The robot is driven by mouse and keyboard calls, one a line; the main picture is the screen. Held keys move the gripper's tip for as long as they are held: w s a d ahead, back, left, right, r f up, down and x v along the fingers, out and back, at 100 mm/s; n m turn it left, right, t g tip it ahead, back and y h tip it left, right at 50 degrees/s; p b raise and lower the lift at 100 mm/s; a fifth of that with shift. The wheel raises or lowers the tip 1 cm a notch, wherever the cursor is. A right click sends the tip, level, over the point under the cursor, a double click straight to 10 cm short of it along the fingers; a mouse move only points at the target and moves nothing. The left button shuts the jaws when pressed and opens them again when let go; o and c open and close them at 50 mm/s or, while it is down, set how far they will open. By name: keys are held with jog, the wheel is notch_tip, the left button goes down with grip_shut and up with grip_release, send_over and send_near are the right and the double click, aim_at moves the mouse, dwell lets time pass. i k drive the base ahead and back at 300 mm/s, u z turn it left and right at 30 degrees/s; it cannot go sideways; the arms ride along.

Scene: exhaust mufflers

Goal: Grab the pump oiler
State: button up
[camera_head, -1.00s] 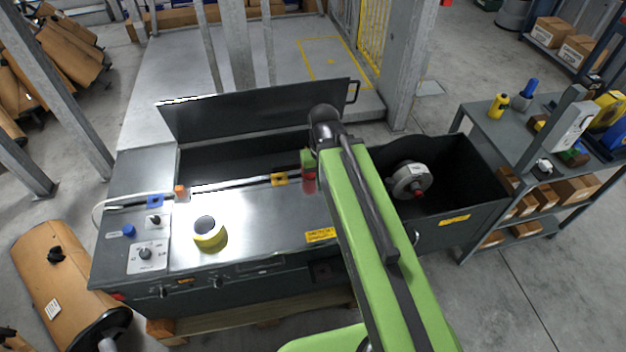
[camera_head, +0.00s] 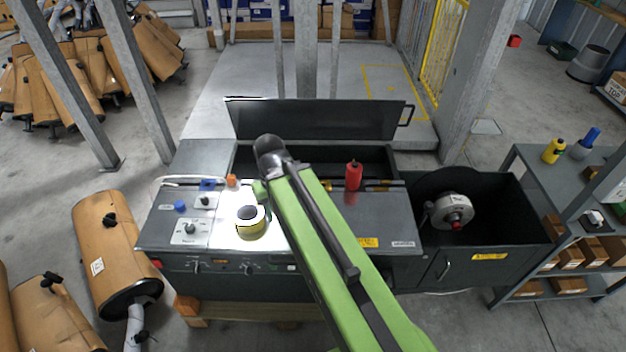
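A red can with a dark top (camera_head: 353,176) stands upright on the back part of the grey machine bench (camera_head: 395,225), right of my arm; it may be the pump oiler. A yellow bottle with a dark cap (camera_head: 553,151) and a grey container with a blue top (camera_head: 585,145) stand on the right shelf; I cannot tell if either is an oiler. My green arm reaches over the bench, its dark joint left of the red can.
The raised lid (camera_head: 315,118) stands behind. A dark bin (camera_head: 500,215) with a grey wheel-like part (camera_head: 453,210) is on the right. Brown mufflers (camera_head: 108,240) lie on the left.

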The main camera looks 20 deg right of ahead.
aim_at(353, 176)
jog(key=u, duration=0.05)
jog(key=k, duration=0.1)
jog(key=u, duration=2.45)
jog(key=k, duration=1.75)
jog(key=z, duration=0.55)
jog(key=i, duration=1)
jog(key=u, duration=0.1)
